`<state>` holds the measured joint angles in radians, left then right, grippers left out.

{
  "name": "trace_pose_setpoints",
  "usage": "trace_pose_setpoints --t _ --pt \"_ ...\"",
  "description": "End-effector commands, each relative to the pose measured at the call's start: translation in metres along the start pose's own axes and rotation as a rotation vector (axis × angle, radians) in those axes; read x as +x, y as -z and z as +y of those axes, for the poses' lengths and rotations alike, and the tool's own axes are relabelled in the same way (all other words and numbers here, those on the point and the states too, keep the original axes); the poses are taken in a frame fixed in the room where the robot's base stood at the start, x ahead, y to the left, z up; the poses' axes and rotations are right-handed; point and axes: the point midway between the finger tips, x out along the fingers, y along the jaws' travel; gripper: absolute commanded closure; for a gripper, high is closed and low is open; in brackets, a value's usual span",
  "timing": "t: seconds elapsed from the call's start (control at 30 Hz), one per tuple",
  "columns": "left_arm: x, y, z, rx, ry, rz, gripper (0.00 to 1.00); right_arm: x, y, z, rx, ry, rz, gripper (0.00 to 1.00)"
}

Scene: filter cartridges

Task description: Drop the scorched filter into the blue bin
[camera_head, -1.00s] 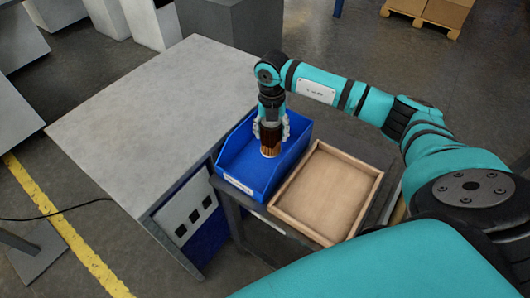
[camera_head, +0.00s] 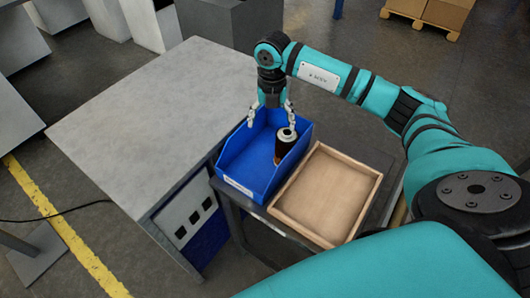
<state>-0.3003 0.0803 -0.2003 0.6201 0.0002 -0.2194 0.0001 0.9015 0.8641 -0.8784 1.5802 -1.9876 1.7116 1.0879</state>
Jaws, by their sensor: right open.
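The scorched filter (camera_head: 284,147) is inside the blue bin (camera_head: 238,186), near its right wall. It is dark brown with a pale ring on top, and it looks tilted. My right gripper (camera_head: 271,119) is open and empty above the bin, with its fingers spread apart over the bin's far part. The filter lies below the fingers, apart from them as far as I can see. My left gripper does not show.
A shallow wooden tray (camera_head: 375,194) stands right of the bin on the same dark cart. A grey table (camera_head: 150,115) with a clear top is to the left. Cartons (camera_head: 440,12) sit on a pallet at the back.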

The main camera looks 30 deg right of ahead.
Motion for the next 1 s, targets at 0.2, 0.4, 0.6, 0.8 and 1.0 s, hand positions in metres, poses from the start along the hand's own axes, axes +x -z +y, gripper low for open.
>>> trace_pose_setpoints --t 0.2,0.4,0.6,0.8,1.0 --pt "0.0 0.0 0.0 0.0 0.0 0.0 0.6 -0.046 -0.001 0.0 0.001 0.0 -0.004 0.12" --pt "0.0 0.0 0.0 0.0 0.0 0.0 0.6 -0.067 0.0 0.0 0.0 0.0 -0.002 0.12" --pt "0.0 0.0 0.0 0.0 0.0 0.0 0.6 -0.07 0.0 -0.001 0.0 0.002 0.0 0.12" --pt "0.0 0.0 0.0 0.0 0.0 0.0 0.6 -0.07 0.0 -0.001 0.0 0.001 0.0 0.12" --pt "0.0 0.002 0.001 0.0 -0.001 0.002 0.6 -0.07 0.0 0.0 0.0 0.002 0.0 0.12"
